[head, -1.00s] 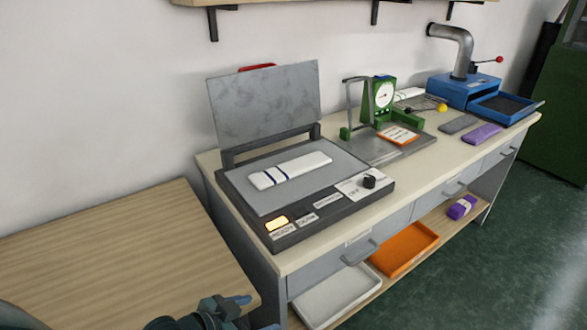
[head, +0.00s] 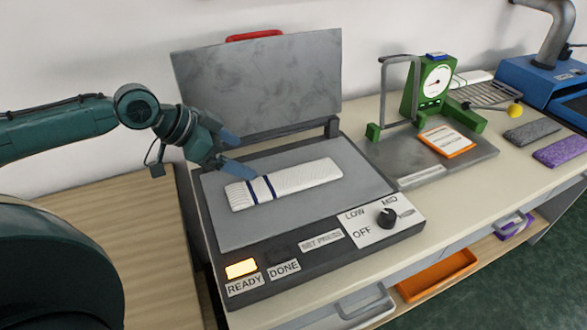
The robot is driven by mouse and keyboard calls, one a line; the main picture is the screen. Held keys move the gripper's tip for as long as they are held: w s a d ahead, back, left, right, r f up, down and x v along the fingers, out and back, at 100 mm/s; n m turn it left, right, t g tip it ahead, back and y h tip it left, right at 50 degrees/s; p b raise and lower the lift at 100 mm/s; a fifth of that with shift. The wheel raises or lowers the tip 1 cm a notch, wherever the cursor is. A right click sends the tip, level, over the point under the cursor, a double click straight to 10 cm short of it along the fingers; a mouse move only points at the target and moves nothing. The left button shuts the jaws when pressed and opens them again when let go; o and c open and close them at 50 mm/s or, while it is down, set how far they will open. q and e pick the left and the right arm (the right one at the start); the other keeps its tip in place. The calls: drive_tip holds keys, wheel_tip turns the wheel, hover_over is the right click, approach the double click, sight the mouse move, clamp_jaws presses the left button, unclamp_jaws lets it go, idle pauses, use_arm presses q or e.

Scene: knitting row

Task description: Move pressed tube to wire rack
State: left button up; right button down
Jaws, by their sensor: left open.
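The pressed tube (head: 298,179) is white and ribbed with two dark blue stripes near its left end. It lies flat on the grey plate of the open press (head: 335,222), whose lid (head: 262,92) stands raised behind it. My left gripper (head: 236,153) is open just above the tube's striped left end, fingers pointing right. I cannot tell whether a finger touches the tube. The wire rack (head: 488,94) is at the back right, behind the green gauge stand (head: 430,90), with a white piece at its far side. My right gripper is out of view.
The press has a lit READY lamp (head: 240,268) and a knob (head: 387,217). A yellow ball (head: 515,110), a grey piece (head: 532,131) and a purple piece (head: 562,151) lie at the right. A blue machine (head: 550,80) stands at the far right. An orange tray (head: 437,275) is below.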

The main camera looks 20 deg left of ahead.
sight(284, 178)
use_arm(q)
drive_tip(key=p+x, duration=0.1)
drive_tip(key=x, duration=1.1)
drive_tip(key=shift+w+d+f, duration=0.1)
drive_tip(key=shift+d+f, duration=0.15)
drive_tip(key=c, duration=1.1)
